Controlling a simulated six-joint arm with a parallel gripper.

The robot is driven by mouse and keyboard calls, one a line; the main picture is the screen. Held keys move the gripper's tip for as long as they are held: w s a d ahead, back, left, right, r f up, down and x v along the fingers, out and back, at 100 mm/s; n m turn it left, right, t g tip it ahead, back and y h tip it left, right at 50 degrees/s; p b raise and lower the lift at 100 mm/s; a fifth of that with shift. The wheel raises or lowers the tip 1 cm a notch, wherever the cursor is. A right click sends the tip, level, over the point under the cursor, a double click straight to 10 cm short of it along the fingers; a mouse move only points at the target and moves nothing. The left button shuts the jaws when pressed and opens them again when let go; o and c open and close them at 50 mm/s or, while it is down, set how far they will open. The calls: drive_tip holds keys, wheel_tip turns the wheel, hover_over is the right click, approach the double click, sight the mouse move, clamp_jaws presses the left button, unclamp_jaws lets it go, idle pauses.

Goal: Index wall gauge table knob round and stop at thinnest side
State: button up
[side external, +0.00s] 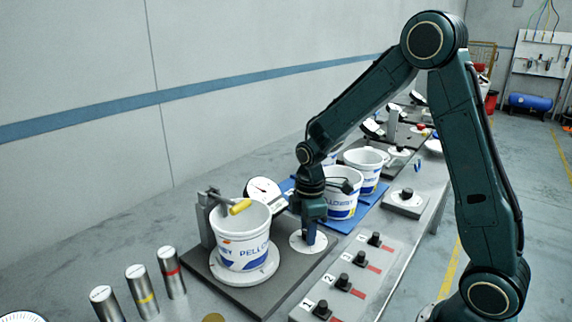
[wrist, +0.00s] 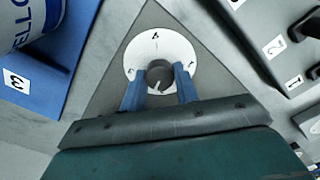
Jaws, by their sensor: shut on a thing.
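The table knob (wrist: 159,75) is a dark round knob on a white dial plate (wrist: 158,43) with black marks, in the wrist view. My gripper (wrist: 158,88) has its two blue fingers on either side of the knob, shut on it. In the side view my gripper (side external: 309,232) points straight down over the white dial plate (side external: 325,243) and hides the knob. Left of it a white tub (side external: 241,243) with blue lettering stands on the round gauge table (side external: 243,275).
More white tubs (side external: 342,196) stand on a blue mat (side external: 372,208) behind my gripper. A panel with several numbered black knobs (side external: 342,282) lies in front. Several metal cylinders with coloured bands (side external: 141,291) stand at the left front.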

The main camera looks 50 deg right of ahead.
drive_tip(key=n, duration=0.5)
drive_tip(key=shift+n, duration=0.3)
idle(0.4)
drive_tip(key=o, duration=1)
drive_tip(key=shift+r, duration=0.1)
wheel_tip(320, 180, up, 14)
drive_tip(key=shift+f, duration=0.15)
